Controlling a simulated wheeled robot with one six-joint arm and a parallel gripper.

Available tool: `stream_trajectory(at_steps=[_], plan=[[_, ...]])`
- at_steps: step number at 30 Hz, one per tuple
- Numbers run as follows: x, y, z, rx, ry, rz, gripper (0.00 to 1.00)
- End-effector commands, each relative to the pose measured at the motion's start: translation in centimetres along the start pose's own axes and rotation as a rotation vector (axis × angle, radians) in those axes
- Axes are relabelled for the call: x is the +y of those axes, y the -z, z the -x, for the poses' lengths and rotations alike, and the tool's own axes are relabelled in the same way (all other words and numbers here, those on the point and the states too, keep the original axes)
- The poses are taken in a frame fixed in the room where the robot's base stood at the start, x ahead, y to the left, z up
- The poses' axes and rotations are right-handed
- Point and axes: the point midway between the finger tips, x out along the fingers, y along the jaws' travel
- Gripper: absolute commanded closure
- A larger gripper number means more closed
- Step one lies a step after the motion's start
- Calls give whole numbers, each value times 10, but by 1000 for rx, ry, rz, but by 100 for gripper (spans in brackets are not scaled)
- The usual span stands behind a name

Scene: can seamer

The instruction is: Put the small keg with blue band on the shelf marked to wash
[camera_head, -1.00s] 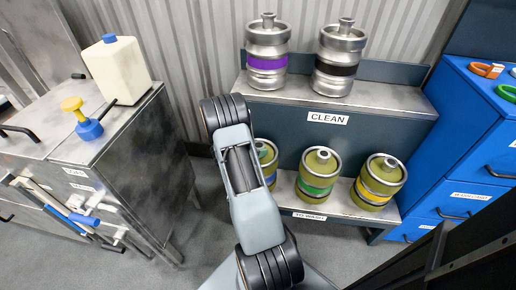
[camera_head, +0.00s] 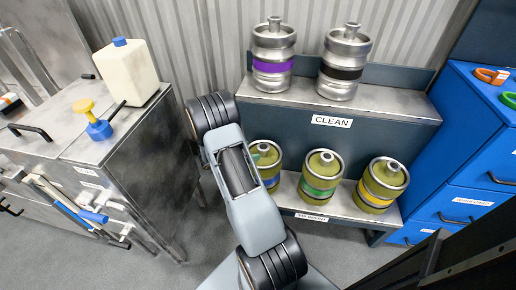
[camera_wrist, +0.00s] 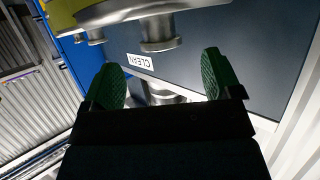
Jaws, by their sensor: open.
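The small keg with blue band (camera_head: 265,155) is olive-coloured with a metal top. It stands upright at the left end of the lower shelf (camera_head: 345,208), marked TO WASH (camera_head: 311,217). My arm partly hides it in the head view. My gripper's fingers are hidden there. In the wrist view, which is upside down, my gripper (camera_wrist: 162,80) has two green fingers spread wide with nothing held between them. Keg tops with necks (camera_wrist: 158,30) show beyond the fingers; I cannot tell which kegs. A metal piece shows behind the gap, mostly hidden.
Olive kegs with green (camera_head: 320,178) and yellow (camera_head: 380,185) bands stand to the right on the lower shelf. Silver kegs with purple (camera_head: 272,66) and black (camera_head: 340,74) bands stand on the CLEAN shelf (camera_head: 400,100) above. Blue drawers (camera_head: 470,150) are right; a steel cabinet (camera_head: 145,180) is left.

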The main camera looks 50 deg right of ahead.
Motion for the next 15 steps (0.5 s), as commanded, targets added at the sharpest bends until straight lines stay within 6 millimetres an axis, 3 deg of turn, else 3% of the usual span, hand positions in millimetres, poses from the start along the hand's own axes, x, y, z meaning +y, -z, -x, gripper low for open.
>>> stream_trajectory(at_steps=[6, 15], plan=[[0, 1, 34, 0, 1, 1, 16], [-7, 3, 53, -16, 40, -8, 16]])
